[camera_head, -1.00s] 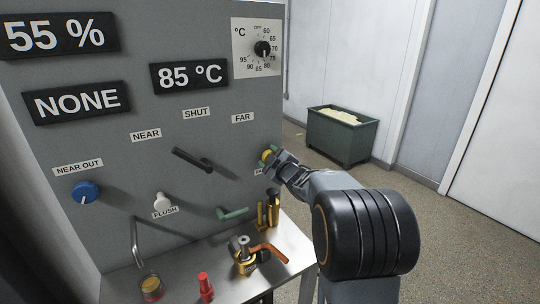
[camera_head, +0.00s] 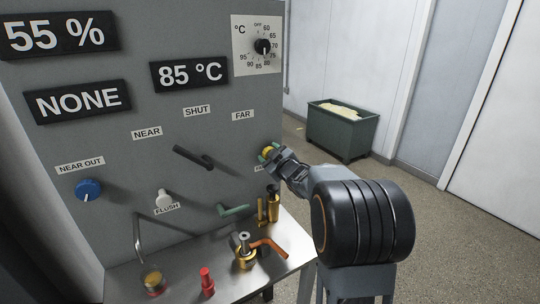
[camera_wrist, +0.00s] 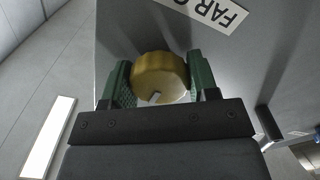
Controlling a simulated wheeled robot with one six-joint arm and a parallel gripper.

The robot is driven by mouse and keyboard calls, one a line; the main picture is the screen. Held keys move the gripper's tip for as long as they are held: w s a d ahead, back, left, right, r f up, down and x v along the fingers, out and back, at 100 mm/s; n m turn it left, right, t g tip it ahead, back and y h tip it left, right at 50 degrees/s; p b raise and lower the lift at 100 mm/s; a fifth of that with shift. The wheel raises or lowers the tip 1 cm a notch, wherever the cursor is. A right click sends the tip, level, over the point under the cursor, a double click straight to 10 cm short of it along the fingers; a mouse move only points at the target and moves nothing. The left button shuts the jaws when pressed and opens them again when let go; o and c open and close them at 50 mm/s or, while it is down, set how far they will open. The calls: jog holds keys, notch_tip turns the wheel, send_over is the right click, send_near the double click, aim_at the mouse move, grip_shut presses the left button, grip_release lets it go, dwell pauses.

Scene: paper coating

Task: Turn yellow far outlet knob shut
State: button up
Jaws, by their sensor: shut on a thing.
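The yellow far outlet knob (camera_wrist: 160,75) sits on the grey panel (camera_head: 222,150) near its right edge. In the wrist view it is between the two green fingers of my gripper (camera_wrist: 160,82), which is shut on it. A pale pointer mark shows on the knob's lower face. In the head view my gripper (camera_head: 268,154) covers most of the knob and part of its label. A label starting "FAR O" (camera_wrist: 215,12) shows above the knob in the wrist view, cut off by the frame edge.
The blue near outlet knob (camera_head: 88,189), a black lever (camera_head: 193,157) and a white flush knob (camera_head: 163,199) are on the panel. A green bin (camera_head: 342,133) stands behind on open floor.

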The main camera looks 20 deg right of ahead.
jog(key=o, duration=0.9)
jog(key=s, duration=0.4)
jog(key=s+d, duration=0.1)
jog(key=s, duration=0.8)
jog(key=shift+s+d, duration=0.25)
jog(key=shift+s, duration=0.15)
jog(key=s+d+f+m+g+h+p, duration=0.1)
jog(key=s+d+f+m+g+h, duration=0.5)
jog(key=f+m+g+h, duration=0.25)
jog(key=shift+s+a+r+n+g+y+p, duration=0.1)
jog(key=shift+s+a+r+g+y+p, duration=0.85)
jog(key=shift+s+a, duration=1.6)
jog(key=shift+s+a+r+n+g+y+p, duration=0.1)
jog(key=shift+s+a+r+g+y+p, duration=0.8)
jog(key=shift+a, duration=3.15)
jog(key=shift+s+a+r+n+g+y+p, duration=0.1)
jog(key=shift+s+a+r+g+y+p, duration=0.8)
jog(key=shift+s+a, duration=1.75)
